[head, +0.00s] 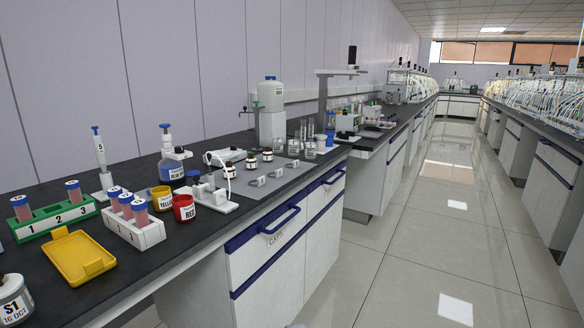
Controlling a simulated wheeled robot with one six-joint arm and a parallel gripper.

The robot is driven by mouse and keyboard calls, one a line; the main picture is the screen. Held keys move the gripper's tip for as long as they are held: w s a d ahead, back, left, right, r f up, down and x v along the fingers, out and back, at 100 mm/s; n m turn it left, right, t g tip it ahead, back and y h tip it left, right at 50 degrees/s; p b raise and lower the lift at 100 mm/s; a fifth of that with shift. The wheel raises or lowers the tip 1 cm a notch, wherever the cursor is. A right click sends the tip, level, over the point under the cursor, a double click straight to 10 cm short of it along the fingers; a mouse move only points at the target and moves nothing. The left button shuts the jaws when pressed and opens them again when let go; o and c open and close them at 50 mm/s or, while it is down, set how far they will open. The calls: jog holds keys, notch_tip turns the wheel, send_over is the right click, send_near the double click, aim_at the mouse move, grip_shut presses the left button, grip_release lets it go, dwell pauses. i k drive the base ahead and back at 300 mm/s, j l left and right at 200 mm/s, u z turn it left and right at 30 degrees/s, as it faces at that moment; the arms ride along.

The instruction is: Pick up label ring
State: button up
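Three small grey ring-like pieces, which look like label rings, lie in a row on a pale grey mat on the dark bench top: a near one (258,181), a middle one (276,173) and a far one (292,164). They are small in view, so any writing on them cannot be read. The mat (246,190) lies near the bench's front edge, above the blue-handled drawers. My gripper is not in view, and nothing is seen touching the rings.
Small dark bottles (252,163) stand behind the rings. A white stand (213,194), a red cup (184,208), a yellow cup (161,198), a white tube rack (133,228), a green rack (55,219) and a yellow tray (78,256) are nearer. The aisle floor (400,250) is clear.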

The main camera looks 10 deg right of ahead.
aim_at(260, 181)
jog(key=i+j+z, duration=0.1)
jog(key=i, duration=0.75)
jog(key=i+j, duration=0.1)
jog(key=i, duration=0.75)
jog(key=l+z, duration=0.05)
